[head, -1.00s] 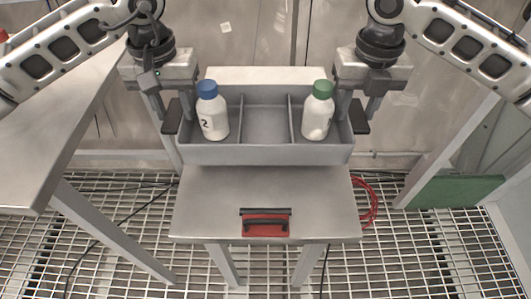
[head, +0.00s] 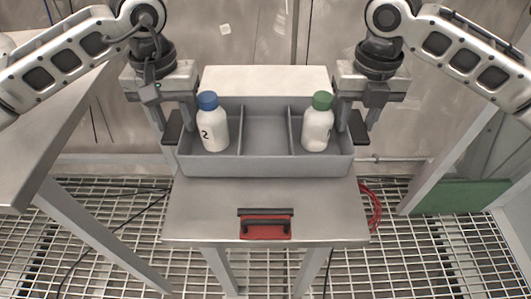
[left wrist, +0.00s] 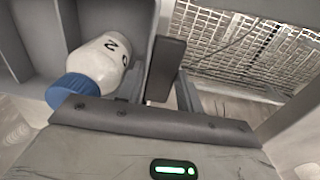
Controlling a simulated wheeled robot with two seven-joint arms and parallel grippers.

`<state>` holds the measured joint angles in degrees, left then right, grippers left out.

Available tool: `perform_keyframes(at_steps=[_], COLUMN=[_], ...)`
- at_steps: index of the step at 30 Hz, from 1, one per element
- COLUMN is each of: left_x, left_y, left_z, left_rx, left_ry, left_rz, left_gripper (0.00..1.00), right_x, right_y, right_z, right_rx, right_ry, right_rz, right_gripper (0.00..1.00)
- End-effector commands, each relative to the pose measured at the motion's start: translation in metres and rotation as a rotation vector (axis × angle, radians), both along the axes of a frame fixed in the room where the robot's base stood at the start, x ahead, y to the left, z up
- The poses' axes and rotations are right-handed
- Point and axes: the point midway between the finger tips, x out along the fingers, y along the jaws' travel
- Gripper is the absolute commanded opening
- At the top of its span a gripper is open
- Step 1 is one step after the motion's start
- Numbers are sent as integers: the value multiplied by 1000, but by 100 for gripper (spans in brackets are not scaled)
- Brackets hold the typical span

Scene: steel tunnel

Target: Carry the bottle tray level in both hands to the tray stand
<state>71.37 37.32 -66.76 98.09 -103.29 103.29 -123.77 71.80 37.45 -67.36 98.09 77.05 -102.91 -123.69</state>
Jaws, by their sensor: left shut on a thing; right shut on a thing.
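The grey bottle tray (head: 265,166) has three compartments and looks about level in the head view. A white bottle (head: 213,131) with a blue cap and a "2" stands in the left compartment. A white bottle (head: 318,132) with a green cap stands in the right one; the middle is empty. My left gripper (head: 181,122) is shut on the tray's left end wall, my right gripper (head: 350,122) on its right end wall. The left wrist view shows the tray (left wrist: 35,35) and the blue-capped bottle (left wrist: 98,62). A steel stand (head: 265,205) is below the tray; I cannot tell whether they touch.
A red item with a black handle (head: 265,227) is at the stand's front edge. A steel table (head: 50,130) is at the left. A red cable (head: 371,207) hangs right of the stand. A green panel (head: 460,195) is farther right. The floor is metal grating (head: 440,250).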

Motion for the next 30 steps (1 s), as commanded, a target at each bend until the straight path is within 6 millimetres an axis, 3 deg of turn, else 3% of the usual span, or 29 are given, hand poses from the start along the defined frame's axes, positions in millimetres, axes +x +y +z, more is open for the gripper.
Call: perform_keyframes(at_steps=[4,5,6,7,20,30], left_x=[0,0,0,0,0,0], left_y=[1,1,1,1,0,0], left_z=[-14,-10,-9,-9,-1,51], left_rx=[1,2,2,2,0,0], left_ry=[-2,-1,0,0,0,0], left_rz=[2,2,2,2,0,0], left_gripper=[1,44,56,58,58,58], right_x=[0,0,0,0,0,0], right_y=[-1,-1,-1,-1,0,0], right_z=[-14,-10,-9,-9,-1,51], right_rx=[-1,-2,-2,-2,0,0], right_ry=[-1,0,0,0,0,0], right_rz=[-1,-1,-1,-1,0,0], right_gripper=[1,44,56,58,58,58])
